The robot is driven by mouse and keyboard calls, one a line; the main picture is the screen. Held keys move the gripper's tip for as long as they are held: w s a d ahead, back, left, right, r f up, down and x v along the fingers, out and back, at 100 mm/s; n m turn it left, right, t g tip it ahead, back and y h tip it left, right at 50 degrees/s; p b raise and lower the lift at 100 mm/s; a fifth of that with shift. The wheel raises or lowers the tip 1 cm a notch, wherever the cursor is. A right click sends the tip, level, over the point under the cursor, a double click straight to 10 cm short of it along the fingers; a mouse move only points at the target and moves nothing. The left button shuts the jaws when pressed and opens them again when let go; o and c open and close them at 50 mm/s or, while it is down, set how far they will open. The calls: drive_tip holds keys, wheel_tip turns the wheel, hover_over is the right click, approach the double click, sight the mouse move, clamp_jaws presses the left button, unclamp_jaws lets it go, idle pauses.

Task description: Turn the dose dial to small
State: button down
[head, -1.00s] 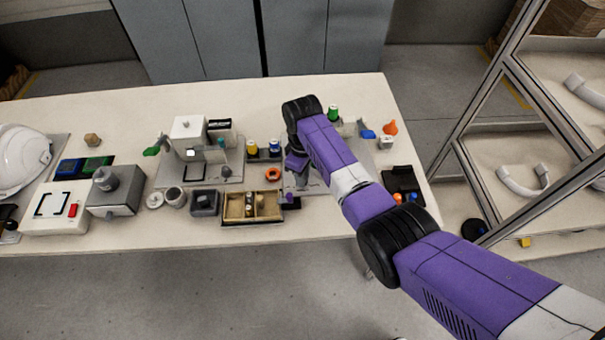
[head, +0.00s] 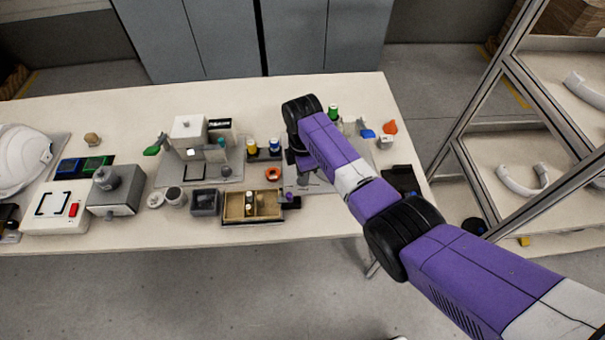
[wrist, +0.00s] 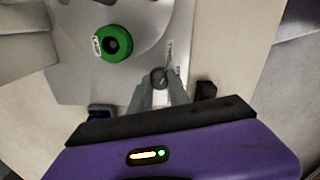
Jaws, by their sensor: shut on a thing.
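My gripper (wrist: 159,88) shows in the wrist view with its two grey fingers closed around a small dark round knob (wrist: 159,76), which looks like the dose dial. The knob sits on a pale grey plate (wrist: 130,78) with a small printed mark (wrist: 169,50) just beyond it. I cannot read the mark or tell which setting the dial points at. In the head view my purple arm covers most of this plate (head: 318,186), and the dial is hidden there.
A green spool (wrist: 114,43) with a white label stands beyond the fingers to the left; it also shows in the head view (head: 333,111). A wooden divided tray (head: 268,206) and an orange ring (head: 273,174) lie left of the arm. A dark tray (head: 402,178) lies right.

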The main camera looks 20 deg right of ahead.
drive_tip(key=shift+w+n, duration=0.1)
drive_tip(key=shift+n, duration=0.2)
idle(0.4)
drive_tip(key=c, duration=1.2)
unclamp_jaws()
drive_tip(key=shift+c, duration=0.2)
drive_tip(key=shift+r+b, duration=0.35)
drive_tip(key=shift+r, duration=3.6)
